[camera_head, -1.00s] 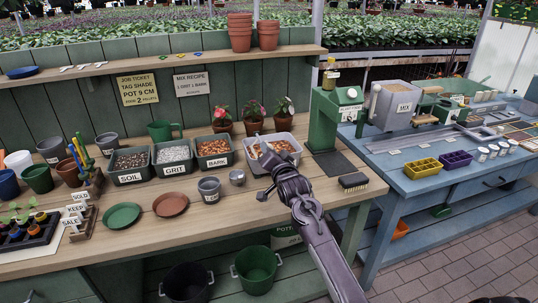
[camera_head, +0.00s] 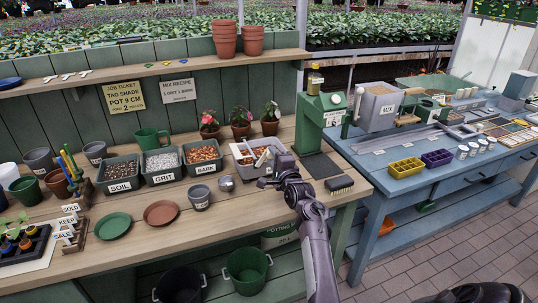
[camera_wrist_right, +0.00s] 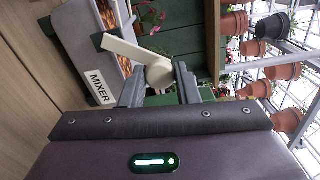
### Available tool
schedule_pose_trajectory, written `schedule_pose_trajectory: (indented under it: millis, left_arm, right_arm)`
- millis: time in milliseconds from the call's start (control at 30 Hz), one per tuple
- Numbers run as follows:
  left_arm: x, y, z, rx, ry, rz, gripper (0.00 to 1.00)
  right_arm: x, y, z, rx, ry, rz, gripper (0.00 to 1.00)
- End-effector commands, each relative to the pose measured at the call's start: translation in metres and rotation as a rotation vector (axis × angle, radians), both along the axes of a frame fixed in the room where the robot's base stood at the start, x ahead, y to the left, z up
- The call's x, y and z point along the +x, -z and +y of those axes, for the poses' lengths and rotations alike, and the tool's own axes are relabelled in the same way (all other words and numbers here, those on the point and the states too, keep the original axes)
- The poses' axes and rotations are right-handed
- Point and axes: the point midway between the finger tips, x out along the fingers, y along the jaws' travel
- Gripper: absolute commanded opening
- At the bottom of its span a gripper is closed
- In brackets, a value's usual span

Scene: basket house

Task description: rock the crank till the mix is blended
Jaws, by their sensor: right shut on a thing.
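The mixer (camera_head: 246,169) is an open grey box on the wooden bench, holding brown and pale material. It also shows at the upper left of the right wrist view (camera_wrist_right: 72,40), with a MIXER label. Its cream crank (camera_wrist_right: 128,47) ends in a rounded knob (camera_wrist_right: 159,73). My right gripper (camera_wrist_right: 158,88) is shut on this knob, with a finger on each side. In the head view my right gripper (camera_head: 270,176) is at the mixer's right front side and hides part of it. How blended the mix is cannot be told. My left gripper is not in view.
Soil (camera_head: 121,184), grit (camera_head: 163,176) and bark (camera_head: 204,168) bins stand left of the mixer. A small metal cup (camera_head: 226,184) and grey pot (camera_head: 199,199) are close by. A brush (camera_head: 341,184) lies right of my arm. A green press (camera_head: 312,128) stands behind it.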

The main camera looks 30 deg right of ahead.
Motion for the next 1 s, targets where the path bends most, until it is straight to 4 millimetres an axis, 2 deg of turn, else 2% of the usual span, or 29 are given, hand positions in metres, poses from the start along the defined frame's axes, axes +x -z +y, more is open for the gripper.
schedule_pose_trajectory:
  millis: [400, 1000]
  left_arm:
    - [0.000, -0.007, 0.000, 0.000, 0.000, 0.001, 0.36]
    - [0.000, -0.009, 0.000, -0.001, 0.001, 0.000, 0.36]
  right_arm:
    - [-0.003, 0.012, -0.011, 0.260, 0.000, -0.059, 0.00]
    - [-0.004, 0.017, -0.014, 0.331, 0.001, -0.076, 0.00]
